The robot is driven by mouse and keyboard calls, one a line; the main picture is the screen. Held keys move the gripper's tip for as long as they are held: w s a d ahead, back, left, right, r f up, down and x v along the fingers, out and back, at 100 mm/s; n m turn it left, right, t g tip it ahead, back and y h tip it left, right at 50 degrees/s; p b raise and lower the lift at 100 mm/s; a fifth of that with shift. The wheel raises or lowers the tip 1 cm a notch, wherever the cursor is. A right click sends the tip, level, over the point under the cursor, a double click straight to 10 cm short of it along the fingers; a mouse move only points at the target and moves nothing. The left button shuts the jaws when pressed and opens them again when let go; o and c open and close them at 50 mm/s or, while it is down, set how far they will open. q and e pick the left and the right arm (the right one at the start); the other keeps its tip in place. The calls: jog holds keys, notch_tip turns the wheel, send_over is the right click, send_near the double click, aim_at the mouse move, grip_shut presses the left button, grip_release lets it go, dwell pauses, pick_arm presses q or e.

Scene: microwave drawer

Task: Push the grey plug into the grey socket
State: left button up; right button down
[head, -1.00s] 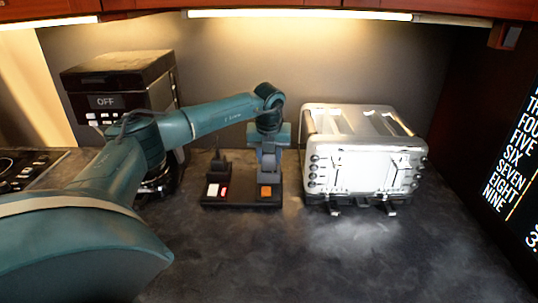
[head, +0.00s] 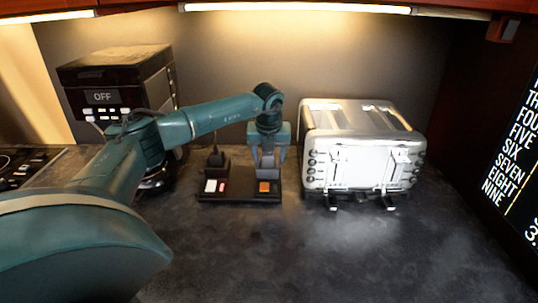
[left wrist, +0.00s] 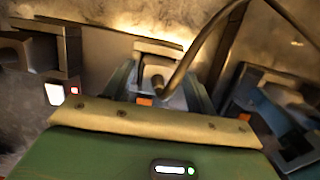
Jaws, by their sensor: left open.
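My left gripper (head: 268,155) points down over the right side of the dark base, its fingers spread. In the left wrist view its fingers (left wrist: 160,92) stand on both sides of the grey plug (left wrist: 157,75), from which a grey cable runs up and right. The grey socket (left wrist: 158,47) shows as a pale rim around and behind the plug. The plug sits at the socket's opening; how deep it is I cannot tell. In the head view the fingers mostly hide plug and socket. My right gripper is not in view.
The base (head: 238,198) carries an orange switch (head: 264,187) and, at left, a black plug (head: 215,160) near white and red switches. A silver toaster (head: 360,150) stands close on the right, a dark appliance (head: 118,85) on the left. The counter in front is clear.

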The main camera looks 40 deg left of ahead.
pick_arm(q)
jog(key=shift+s+a+f, duration=0.3)
jog(key=shift+a, duration=0.05)
jog(key=b+v, duration=0.1)
jog(key=v, duration=1.2)
jog(key=shift+w+d+r, duration=0.25)
jog(key=shift+d+r, duration=0.1)
